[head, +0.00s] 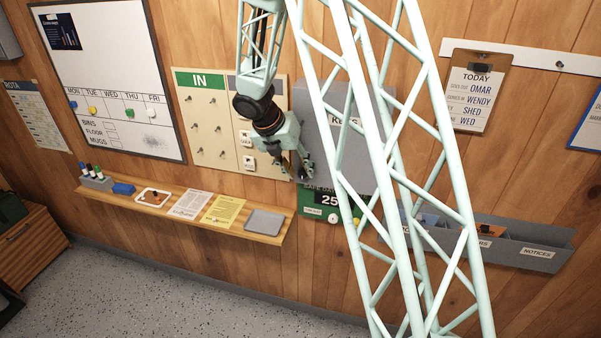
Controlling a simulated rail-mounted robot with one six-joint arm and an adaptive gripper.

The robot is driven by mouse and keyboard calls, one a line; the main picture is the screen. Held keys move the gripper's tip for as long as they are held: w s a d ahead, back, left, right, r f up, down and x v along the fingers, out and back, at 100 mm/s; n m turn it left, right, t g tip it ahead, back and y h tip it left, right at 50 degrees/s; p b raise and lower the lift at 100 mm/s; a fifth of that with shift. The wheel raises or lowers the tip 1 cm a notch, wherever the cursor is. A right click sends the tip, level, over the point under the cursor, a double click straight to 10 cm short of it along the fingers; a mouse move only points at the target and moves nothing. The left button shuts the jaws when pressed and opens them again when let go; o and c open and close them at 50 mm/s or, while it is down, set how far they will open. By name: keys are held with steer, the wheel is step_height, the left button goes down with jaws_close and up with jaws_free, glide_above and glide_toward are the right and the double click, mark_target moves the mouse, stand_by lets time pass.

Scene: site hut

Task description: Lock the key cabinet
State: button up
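The grey key cabinet (330,119), marked KEYS, hangs on the wood wall right of the middle. My arm's pale lattice crosses in front of it and hides part of its front and label. Its door looks closed; no lock or key can be made out on it. My gripper (298,168) is at the cabinet's lower left, in front of the right edge of the IN board. Its fingers are small and dark here, so I cannot tell whether they are apart or hold anything.
The IN board (207,130) has pegs and tags. A green sign (312,204) is under the cabinet. Grey wall pockets (537,256) are at right.

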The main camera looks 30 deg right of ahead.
steer(key=shift+d+f, duration=0.3)
steer(key=shift+f, duration=0.2)
steer(key=shift+c, duration=0.3)
steer(key=c, duration=0.8)
